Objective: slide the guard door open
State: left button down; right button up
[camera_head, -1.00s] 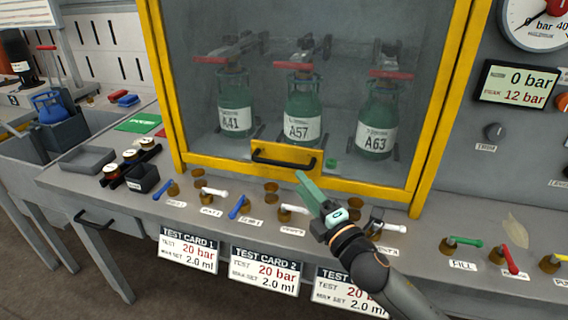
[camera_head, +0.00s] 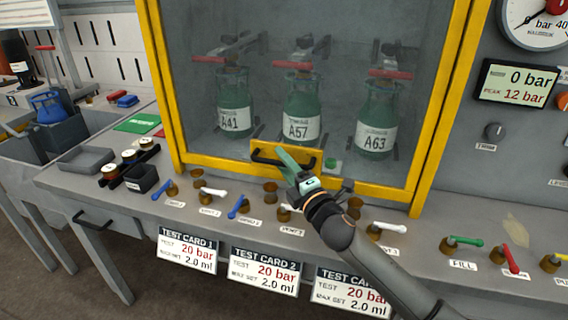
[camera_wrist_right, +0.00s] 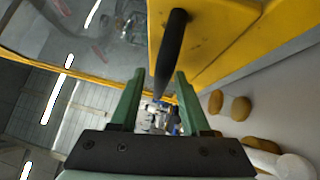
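The guard door is a clear panel in a yellow frame (camera_head: 215,164), and it is down in front of the green cylinders. Its black bar handle (camera_head: 268,158) sits on a yellow plate (camera_head: 315,160) at the bottom edge. My right gripper (camera_head: 284,156) is at the right part of the handle. In the right wrist view the handle (camera_wrist_right: 171,55) runs between the two green fingers of the gripper (camera_wrist_right: 156,84), which stand apart on either side of it. Contact cannot be made out. My left gripper is not in view.
Behind the door stand three green cylinders, A41 (camera_head: 235,118), A57 (camera_head: 301,128) and A63 (camera_head: 374,138). Below the door, a row of small valves with blue (camera_head: 162,189) and white levers (camera_head: 389,227) lines the bench, close under my right arm.

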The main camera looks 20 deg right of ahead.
grip_shut()
dwell(1.2)
